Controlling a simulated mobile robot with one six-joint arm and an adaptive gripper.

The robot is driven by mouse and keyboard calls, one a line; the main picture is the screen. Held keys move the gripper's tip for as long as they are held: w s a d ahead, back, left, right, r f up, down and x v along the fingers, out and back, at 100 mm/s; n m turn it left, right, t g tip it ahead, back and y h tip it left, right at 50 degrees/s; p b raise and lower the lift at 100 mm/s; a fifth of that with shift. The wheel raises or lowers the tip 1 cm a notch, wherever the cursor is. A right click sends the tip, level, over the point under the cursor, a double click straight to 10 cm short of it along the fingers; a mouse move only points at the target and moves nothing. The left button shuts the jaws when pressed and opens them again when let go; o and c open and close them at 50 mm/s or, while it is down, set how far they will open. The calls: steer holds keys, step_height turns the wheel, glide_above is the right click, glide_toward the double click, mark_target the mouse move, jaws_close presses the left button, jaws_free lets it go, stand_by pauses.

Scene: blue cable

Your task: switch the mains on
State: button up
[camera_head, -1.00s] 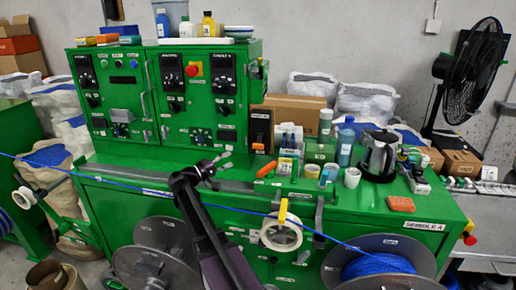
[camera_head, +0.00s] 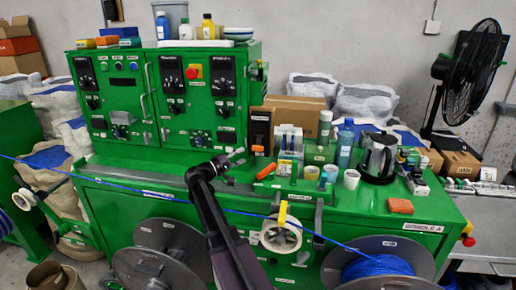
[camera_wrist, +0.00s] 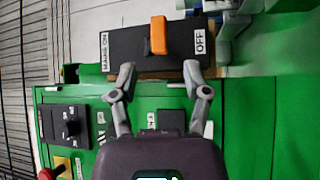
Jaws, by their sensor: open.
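The mains switch (camera_wrist: 125,48) is a black box with an orange lever (camera_wrist: 158,36), with a MAINS ON label at its left end and an OFF label at its right end in the wrist view. The lever stands near the middle of the box in that view. In the head view the switch (camera_head: 261,127) is on the bench right of the green cabinets. My gripper (camera_wrist: 160,70) is open and empty, its fingertips just short of the lever, one to each side. In the head view my gripper (camera_head: 238,155) is just left of and below the switch.
Green control cabinets (camera_head: 115,100) stand to the left, with knobs and a red button (camera_head: 193,71). Cups, bottles and a kettle (camera_head: 379,158) crowd the bench to the right. A blue cable (camera_head: 120,183) runs across the front.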

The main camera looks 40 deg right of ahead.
mark_target(258, 146)
steer(key=shift+s+d+r+p, duration=0.1)
steer(key=shift+d+r+p, duration=0.1)
steer(key=shift+d, duration=1.1)
steer(key=shift+s+d+r+p, duration=0.1)
steer(key=shift+s+d+r, duration=0.05)
steer(key=shift+d, duration=1.15)
steer(key=shift+s+d+r+p, duration=0.1)
steer(key=shift+d+r+p, duration=0.1)
steer(key=shift+d, duration=1.1)
